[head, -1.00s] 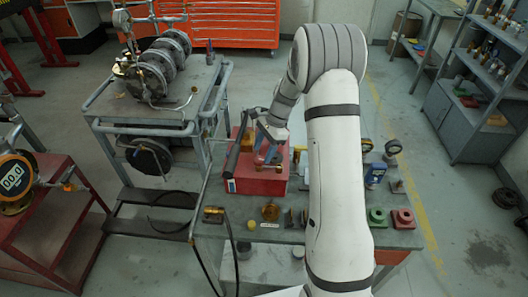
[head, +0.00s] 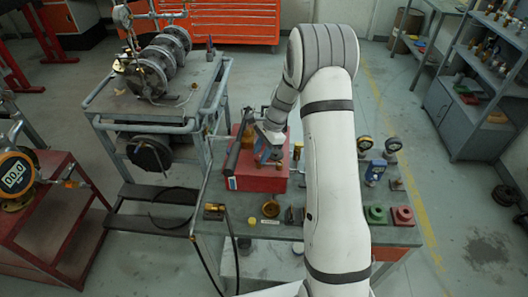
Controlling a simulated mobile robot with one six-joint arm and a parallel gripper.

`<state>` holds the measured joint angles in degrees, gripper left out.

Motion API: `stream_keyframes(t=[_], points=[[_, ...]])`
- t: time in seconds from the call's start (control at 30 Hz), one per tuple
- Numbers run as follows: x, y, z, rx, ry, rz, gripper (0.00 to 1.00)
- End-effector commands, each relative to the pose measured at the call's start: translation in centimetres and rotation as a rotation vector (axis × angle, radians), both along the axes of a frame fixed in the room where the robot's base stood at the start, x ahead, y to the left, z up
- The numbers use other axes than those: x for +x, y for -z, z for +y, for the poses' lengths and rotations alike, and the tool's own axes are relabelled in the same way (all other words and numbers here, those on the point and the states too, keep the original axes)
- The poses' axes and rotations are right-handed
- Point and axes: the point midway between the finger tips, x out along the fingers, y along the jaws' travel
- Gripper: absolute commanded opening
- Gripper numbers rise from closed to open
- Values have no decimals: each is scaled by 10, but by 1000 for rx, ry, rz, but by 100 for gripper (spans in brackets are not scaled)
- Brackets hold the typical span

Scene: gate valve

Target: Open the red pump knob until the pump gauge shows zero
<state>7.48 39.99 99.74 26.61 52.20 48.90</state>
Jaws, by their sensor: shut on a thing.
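The red pump box (head: 262,182) stands on the left end of the grey workbench in the head view, with a dark bar-like handle (head: 236,150) along its left side. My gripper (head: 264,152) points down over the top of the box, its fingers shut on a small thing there. This seems to be the red pump knob, hidden by the fingers and wrist. A round digital gauge (head: 15,177) on the red cart at the far left seems to read 00.0. I cannot tell whether it is the pump's gauge.
A grey metal trolley (head: 150,105) with flanged piping stands at the left. Open floor lies to the right.

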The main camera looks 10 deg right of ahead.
Motion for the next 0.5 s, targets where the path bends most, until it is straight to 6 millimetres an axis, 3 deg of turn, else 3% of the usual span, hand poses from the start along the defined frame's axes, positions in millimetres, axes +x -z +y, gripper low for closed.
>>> stream_keyframes(t=[0.17,0.5], points=[[-2,2,0,1,-19,5,11],[1,3,1,1,-385,9,11]])
